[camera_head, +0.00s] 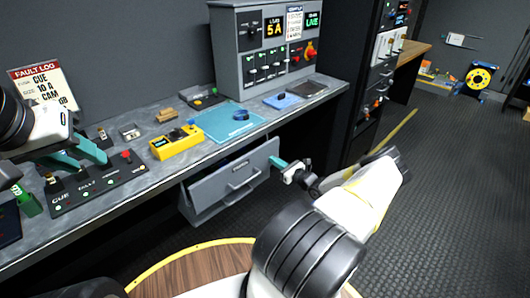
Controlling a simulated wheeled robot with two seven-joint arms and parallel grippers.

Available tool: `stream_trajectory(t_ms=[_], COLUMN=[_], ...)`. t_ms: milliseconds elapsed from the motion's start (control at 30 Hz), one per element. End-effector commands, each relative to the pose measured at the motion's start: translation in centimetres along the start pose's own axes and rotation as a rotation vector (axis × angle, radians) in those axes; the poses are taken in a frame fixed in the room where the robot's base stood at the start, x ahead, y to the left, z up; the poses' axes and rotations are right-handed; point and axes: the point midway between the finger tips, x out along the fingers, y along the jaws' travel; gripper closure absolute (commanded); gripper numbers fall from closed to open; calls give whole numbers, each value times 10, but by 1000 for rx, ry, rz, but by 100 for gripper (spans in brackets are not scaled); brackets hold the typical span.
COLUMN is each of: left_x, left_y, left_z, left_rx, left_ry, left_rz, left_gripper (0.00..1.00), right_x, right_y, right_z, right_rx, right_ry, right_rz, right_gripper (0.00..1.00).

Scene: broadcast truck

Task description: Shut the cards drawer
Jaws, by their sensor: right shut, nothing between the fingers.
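A grey drawer (235,182) with a bar handle stands pulled out below the counter, and dark contents show at its open top. No label on it can be read, so I cannot tell from lettering that it is the cards drawer. My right gripper (277,163) has teal fingers, shut and empty, at the right end of the drawer front. I cannot tell whether they touch it. My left gripper (84,153) is over the left part of the counter, above a button panel, with its teal fingers apart and nothing seen between them.
The grey counter (140,183) holds a yellow box (176,143), a teal mat (226,122), a black button panel (97,183) and a grey control console (270,55). A dark equipment rack (362,100) stands right of the counter. Open dark floor (440,200) lies to the right.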

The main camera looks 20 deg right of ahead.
Motion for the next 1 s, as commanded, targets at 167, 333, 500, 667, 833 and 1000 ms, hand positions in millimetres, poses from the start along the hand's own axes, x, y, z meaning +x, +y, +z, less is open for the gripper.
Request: stream_trajectory(t_ms=[167,333,500,667,833,1000], left_x=[0,0,0,0,0,0], left_y=[0,0,0,0,0,0], left_z=[0,0,0,0,0,0], left_rx=[0,0,0,0,0,0], left_ry=[0,0,0,0,0,0], left_rz=[0,0,0,0,0,0], left_gripper=[64,64,64,64,64,64], right_x=[31,49,57,60,62,62], right_y=[1,0,0,0,0,-1], right_z=[0,0,0,1,2,2], right_rx=[-1,-1,1,0,0,-1], right_ry=[-1,0,0,0,0,-1], right_rz=[1,0,0,-1,-1,-2], right_gripper=[100,100,100,100,100,100])
